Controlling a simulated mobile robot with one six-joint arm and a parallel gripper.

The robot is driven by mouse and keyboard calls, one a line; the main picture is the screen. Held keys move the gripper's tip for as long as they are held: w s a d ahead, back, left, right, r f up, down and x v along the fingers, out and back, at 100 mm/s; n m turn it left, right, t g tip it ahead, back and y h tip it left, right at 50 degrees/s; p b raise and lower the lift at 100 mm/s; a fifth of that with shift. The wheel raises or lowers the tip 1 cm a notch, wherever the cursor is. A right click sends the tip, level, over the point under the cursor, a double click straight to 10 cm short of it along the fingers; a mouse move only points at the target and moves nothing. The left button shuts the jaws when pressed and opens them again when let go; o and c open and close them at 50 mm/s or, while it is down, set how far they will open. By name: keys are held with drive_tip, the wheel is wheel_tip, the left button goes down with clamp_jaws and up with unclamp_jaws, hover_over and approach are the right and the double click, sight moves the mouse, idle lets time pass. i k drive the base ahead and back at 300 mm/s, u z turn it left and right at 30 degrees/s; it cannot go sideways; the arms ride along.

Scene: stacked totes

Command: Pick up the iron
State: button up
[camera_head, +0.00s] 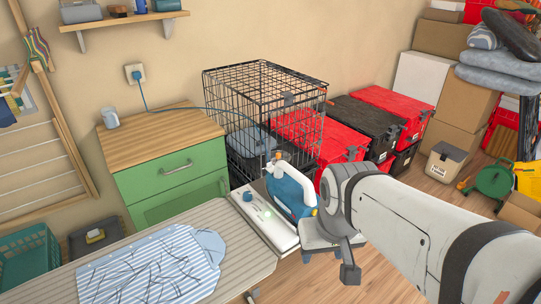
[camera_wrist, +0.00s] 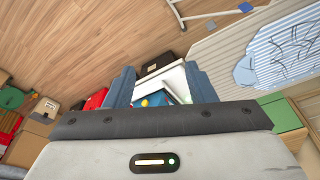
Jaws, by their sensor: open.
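The iron (camera_head: 288,192) is blue with a white handle side and a small orange-brown part on top. It stands on the white rest (camera_head: 262,215) at the right end of the ironing board (camera_head: 225,280). In the head view my gripper is close to the iron's right side, partly hidden by my own arm. In the wrist view my gripper (camera_wrist: 162,82) is open, and a blue part of the iron (camera_wrist: 153,99) shows low between the two fingers. The white rest (camera_wrist: 172,78) shows beyond it. I cannot tell whether the fingers touch the iron.
A striped shirt (camera_head: 150,268) lies on the board. A green cabinet (camera_head: 172,170) and a black wire cage (camera_head: 262,95) stand behind. Red and black totes (camera_head: 365,125) line the wall. A blue cord runs from the wall socket (camera_head: 135,73) toward the cage. Wooden floor is clear at front.

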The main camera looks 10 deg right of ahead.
sight(288, 183)
drive_tip(key=u, duration=3.5)
drive_tip(key=k, duration=1.95)
drive_tip(key=z, duration=1.8)
drive_tip(key=i, duration=0.7)
drive_tip(key=z, duration=0.05)
